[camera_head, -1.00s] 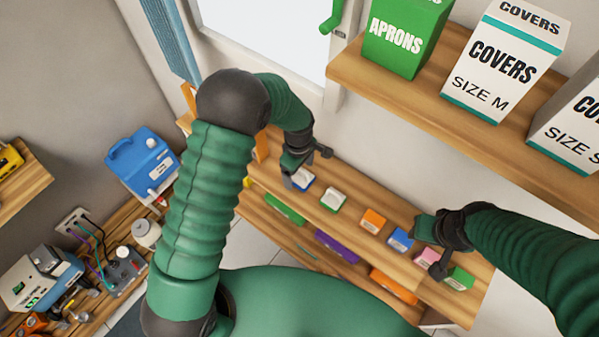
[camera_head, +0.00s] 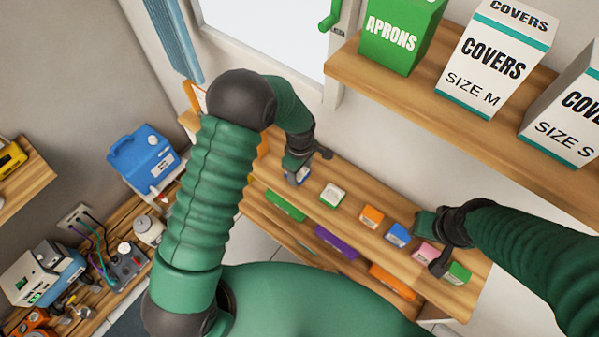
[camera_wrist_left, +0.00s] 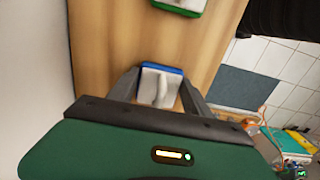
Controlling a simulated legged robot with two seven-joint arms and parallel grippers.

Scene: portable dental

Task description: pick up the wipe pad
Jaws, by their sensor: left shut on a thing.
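The likely wipe pad, a white block with a blue edge (camera_wrist_left: 158,86), sits between the two fingers of my left gripper (camera_wrist_left: 157,88) in the left wrist view. In the head view this blue and white pad (camera_head: 297,177) is at the left end of the wooden shelf (camera_head: 350,222), mostly covered by my left gripper (camera_head: 294,176). The left gripper is shut on it. Whether the pad touches the shelf I cannot tell. My right gripper (camera_head: 440,243) is by the pink block (camera_head: 424,252) at the shelf's right; its jaws are not clear.
A green and white block (camera_head: 333,195) lies just right of the left gripper. Orange (camera_head: 371,217), blue (camera_head: 398,235) and green (camera_head: 457,273) blocks follow along the shelf. An upper shelf (camera_head: 440,108) carries boxes. A lower shelf holds a purple block (camera_head: 337,242).

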